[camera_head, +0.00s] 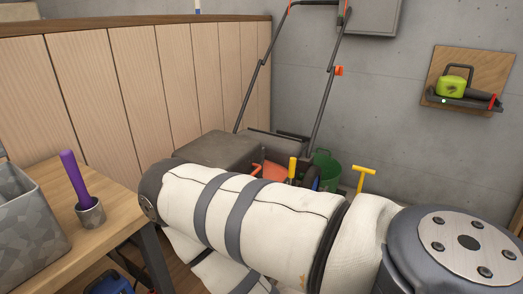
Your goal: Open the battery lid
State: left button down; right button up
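A lawn mower (222,149) stands against the grey wall beyond my arm. It has a dark grey body and a tall black handle with orange clips. Its lower part is hidden behind my arm. I cannot make out a battery lid for certain. A large white-sleeved arm link of mine, with dark bands, lies across the lower middle and right of the view. Neither of my grippers is in view.
A wooden table (120,198) at left holds a grey patterned container (28,225) and a small cup (91,212) with a purple-handled item. A green bucket (326,170) and yellow-handled tool (363,172) stand near the mower. A green power tool (452,87) hangs on the wall.

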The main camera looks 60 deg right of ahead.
aim_at(229, 152)
jog(key=z, duration=1.75)
